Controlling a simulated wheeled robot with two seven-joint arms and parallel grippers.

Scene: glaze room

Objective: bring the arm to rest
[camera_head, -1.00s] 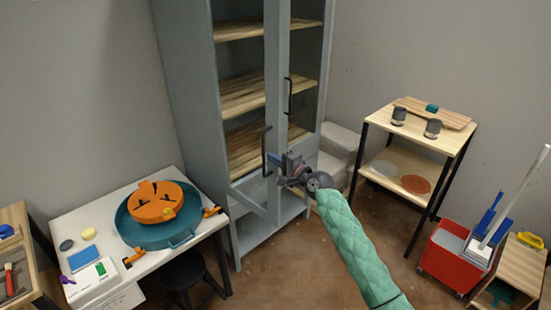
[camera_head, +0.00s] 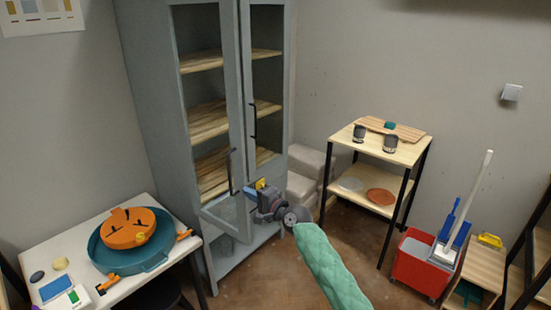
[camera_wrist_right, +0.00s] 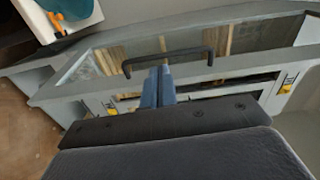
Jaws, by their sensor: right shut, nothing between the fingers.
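My right gripper (camera_head: 254,191) is in front of the lower part of the grey cabinet (camera_head: 150,110), close to its door handles. Its fingers are together and hold nothing. In the right wrist view the closed blue fingers (camera_wrist_right: 158,88) point toward a black bar handle (camera_wrist_right: 168,55) on a cabinet door; I cannot tell whether they touch it. My right arm, in a green quilted sleeve, comes up from the bottom of the head view. The left cabinet door (camera_head: 237,110) appears to stand slightly ajar. My left gripper is not in view.
A white table (camera_head: 50,245) at left holds a teal basin (camera_head: 165,262) with an orange lidded piece. A wooden shelf stand (camera_head: 345,136) with dark cups is at right.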

